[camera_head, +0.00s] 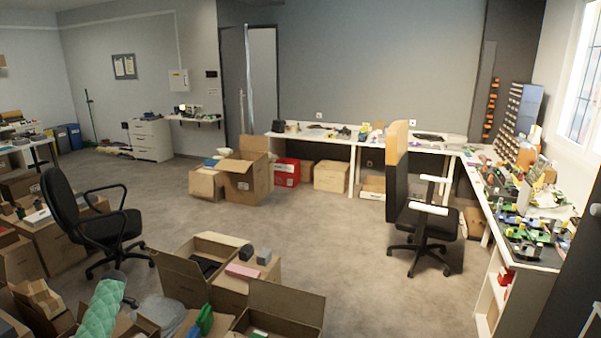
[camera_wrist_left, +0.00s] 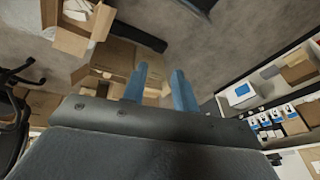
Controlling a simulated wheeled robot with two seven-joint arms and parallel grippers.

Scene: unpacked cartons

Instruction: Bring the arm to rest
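My left gripper (camera_wrist_left: 160,82) shows in the left wrist view as two blue fingers above the dark wrist body. The fingers stand apart, with cartons on the floor visible through the gap and nothing held between them. Neither of my grippers can be made out in the head view. My right gripper is in neither view.
Open cartons (camera_head: 182,277) crowd the near floor at lower left, by a black office chair (camera_head: 88,225). Another chair (camera_head: 425,220) stands by a white workbench (camera_head: 480,185) covered in parts. The middle floor (camera_head: 330,235) is clear. A carton (camera_wrist_left: 75,40) also shows in the wrist view.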

